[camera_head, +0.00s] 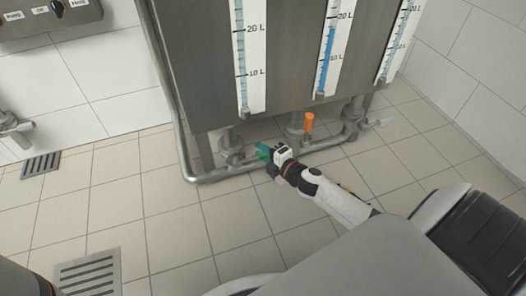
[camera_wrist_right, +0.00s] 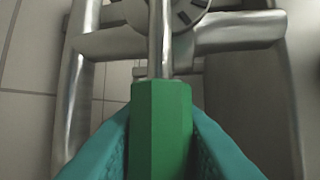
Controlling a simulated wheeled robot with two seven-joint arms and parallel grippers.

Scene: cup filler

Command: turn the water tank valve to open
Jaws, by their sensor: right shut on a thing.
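The steel water tank (camera_head: 285,70) stands at the top middle of the head view, with pipes and valves under it. A green valve handle (camera_wrist_right: 162,130) fills the lower middle of the right wrist view, on a metal stem leading up to a round valve body (camera_wrist_right: 182,14). The teal fingers of my right gripper (camera_wrist_right: 162,150) press on both sides of this handle. In the head view my right gripper (camera_head: 264,153) is at the left valve under the tank, mostly hiding the handle. My left gripper is out of view.
An orange handle (camera_head: 309,123) stands up at the middle valve, and a pale handle (camera_head: 380,122) sticks out at the right valve. A steel pipe (camera_head: 215,176) runs low along the front. Floor drains (camera_head: 90,275) lie at left; the tiled floor between is clear.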

